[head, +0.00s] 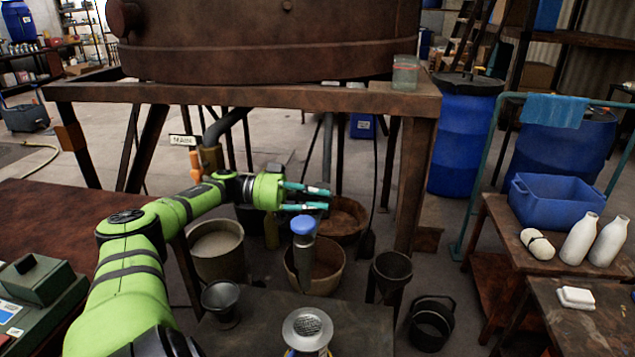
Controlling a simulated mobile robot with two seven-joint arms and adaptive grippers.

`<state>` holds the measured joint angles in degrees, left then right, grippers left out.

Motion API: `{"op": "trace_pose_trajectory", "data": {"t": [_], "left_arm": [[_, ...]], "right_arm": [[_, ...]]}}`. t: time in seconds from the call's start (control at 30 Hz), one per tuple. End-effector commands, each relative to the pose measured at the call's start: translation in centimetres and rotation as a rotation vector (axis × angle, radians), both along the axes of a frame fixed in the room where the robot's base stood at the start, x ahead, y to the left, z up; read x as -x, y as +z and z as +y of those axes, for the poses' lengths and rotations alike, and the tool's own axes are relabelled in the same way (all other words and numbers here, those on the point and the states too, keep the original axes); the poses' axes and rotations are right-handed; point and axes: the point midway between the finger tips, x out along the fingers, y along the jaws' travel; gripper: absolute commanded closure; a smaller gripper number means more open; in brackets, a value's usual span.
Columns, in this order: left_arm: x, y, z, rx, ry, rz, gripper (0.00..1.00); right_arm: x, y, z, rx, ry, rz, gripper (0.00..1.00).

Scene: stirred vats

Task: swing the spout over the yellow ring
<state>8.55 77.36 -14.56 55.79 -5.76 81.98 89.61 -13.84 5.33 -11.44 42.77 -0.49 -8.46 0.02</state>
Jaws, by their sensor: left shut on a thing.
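My left gripper (326,197) reaches in from the left below the rusty vat, its teal fingers pointing right. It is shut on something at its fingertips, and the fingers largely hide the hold. A slim grey upright pipe (328,148), which looks like the spout, comes down from under the vat's frame to these fingertips. I cannot see the pipe's lower end clearly. No yellow ring shows clearly. Several containers stand below, among them a round brown tub (346,216) behind the fingertips and a tan bucket (324,268) nearer me. My right gripper is not in view.
A blue-capped grey cylinder (303,228) stands close below the gripper. A pale-filled bucket (217,246) is left of it. A curved dark pipe (228,122) hangs under the vat (260,45). A dark paddle (367,243) stands right of the fingers. A blue crate (560,203) is far right.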

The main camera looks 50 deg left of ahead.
Motion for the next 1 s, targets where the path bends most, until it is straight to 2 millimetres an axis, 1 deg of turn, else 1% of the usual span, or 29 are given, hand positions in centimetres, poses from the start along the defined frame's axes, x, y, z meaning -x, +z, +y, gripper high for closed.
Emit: {"op": "trace_pose_trajectory", "data": {"t": [0.03,0.1,0.13,0.17,0.2,0.4,0.47,0.5,0.57,0.67,1.0], "left_arm": [[-0.2,0.9,0.4,-0.002,0.012,-0.022,1.0],[-0.2,0.9,0.4,-0.002,0.012,-0.022,1.0],[-0.2,0.9,0.4,-0.003,0.011,-0.021,0.76],[-0.2,0.9,0.4,-0.003,0.011,-0.021,0.64],[-0.2,0.9,0.4,-0.003,0.011,-0.02,0.59],[-0.1,0.5,0.2,-0.001,0.007,-0.012,0.59],[-0.1,0.5,0.2,0.0,0.006,-0.01,0.59],[-0.1,0.5,0.2,-0.001,0.006,-0.009,0.59],[-0.1,0.7,0.2,-0.002,0.006,-0.009,0.59],[-0.1,1.9,0.2,-0.003,0.006,-0.009,0.59],[-0.1,8.2,0.2,-0.005,0.006,-0.009,0.59]], "right_arm": [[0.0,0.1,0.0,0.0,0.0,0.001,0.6],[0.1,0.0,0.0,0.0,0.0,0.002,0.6],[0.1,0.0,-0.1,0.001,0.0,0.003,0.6],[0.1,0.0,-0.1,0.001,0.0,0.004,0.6],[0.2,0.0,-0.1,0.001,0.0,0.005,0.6],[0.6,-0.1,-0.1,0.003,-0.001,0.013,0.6],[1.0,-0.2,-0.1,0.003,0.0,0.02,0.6],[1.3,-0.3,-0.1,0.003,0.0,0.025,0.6],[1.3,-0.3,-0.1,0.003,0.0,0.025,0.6],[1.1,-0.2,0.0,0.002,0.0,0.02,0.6],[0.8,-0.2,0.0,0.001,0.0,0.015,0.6]]}}
